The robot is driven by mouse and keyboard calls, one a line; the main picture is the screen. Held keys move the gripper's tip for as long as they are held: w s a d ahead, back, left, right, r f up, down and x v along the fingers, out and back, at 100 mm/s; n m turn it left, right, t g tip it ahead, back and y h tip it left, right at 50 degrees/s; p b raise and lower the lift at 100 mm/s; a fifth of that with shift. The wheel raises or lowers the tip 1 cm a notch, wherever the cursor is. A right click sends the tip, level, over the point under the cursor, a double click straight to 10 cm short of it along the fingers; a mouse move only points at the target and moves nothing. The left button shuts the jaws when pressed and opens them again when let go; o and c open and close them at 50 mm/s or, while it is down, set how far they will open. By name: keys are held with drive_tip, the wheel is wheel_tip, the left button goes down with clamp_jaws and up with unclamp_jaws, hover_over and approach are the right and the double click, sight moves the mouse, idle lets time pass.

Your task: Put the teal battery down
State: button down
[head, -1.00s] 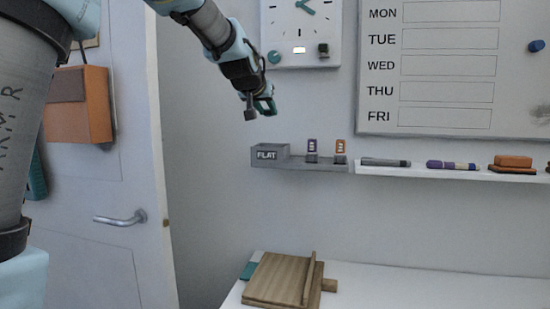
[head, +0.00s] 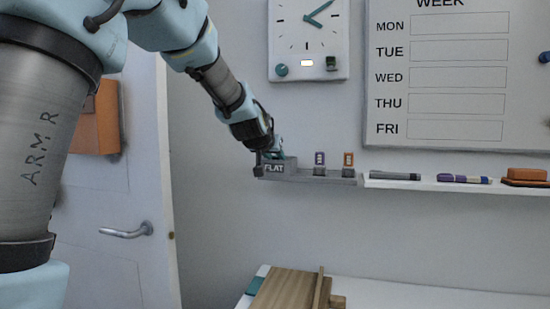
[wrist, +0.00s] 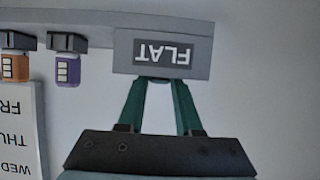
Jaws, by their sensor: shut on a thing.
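My gripper (head: 272,154) is at the grey box marked FLAT (head: 274,168), at the left end of the wall shelf. In the wrist view, which is upside down, its two green fingers (wrist: 160,80) converge at the open-side edge of the FLAT box (wrist: 125,52), and the tips are hidden by the box's front wall. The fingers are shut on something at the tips. The teal battery itself cannot be made out in either view; the box wall hides what is between the tips.
A purple battery (head: 319,158) and an orange battery (head: 348,159) stand in holders right of the box. A pen (head: 394,175), a marker (head: 462,179) and an eraser (head: 526,174) lie on the white ledge. The clock (head: 309,38) hangs above. A wooden stand (head: 285,292) is on the desk below.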

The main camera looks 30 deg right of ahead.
drive_tip(key=shift+a+f+b, duration=0.1)
drive_tip(key=shift+f+b, duration=0.45)
drive_tip(key=shift+f, duration=0.2)
drive_tip(key=c, duration=0.6)
unclamp_jaws()
drive_tip(key=shift+f, duration=0.1)
drive_tip(key=shift+r+p, duration=0.25)
drive_tip(key=shift+p, duration=0.1)
drive_tip(key=d+r+p+v, duration=0.1)
drive_tip(key=p+v, duration=0.3)
drive_tip(key=v, duration=0.7)
drive_tip(key=a+f+n+g+y, duration=0.1)
drive_tip(key=a+f+n+y, duration=0.15)
drive_tip(key=a+f, duration=0.6)
drive_tip(key=a+f+n+g+y, duration=0.1)
drive_tip(key=a+f+g+y, duration=0.15)
drive_tip(key=a+f, duration=0.65)
drive_tip(key=s+a+f+n+g+y, duration=0.1)
drive_tip(key=s+a+f, duration=0.1)
drive_tip(key=a, duration=0.4)
drive_tip(key=s+a+f+n+g+y, duration=0.1)
drive_tip(key=s+a+f+g, duration=0.1)
drive_tip(key=s+a, duration=0.3)
drive_tip(key=s+a+f+n+g+y, duration=0.1)
drive_tip(key=s+a+f+n, duration=0.1)
drive_tip(key=a, duration=0.7)
drive_tip(key=shift+s+f+y+p, duration=0.35)
drive_tip(key=shift+s+f, duration=0.45)
drive_tip(key=shift+s, duration=0.2)
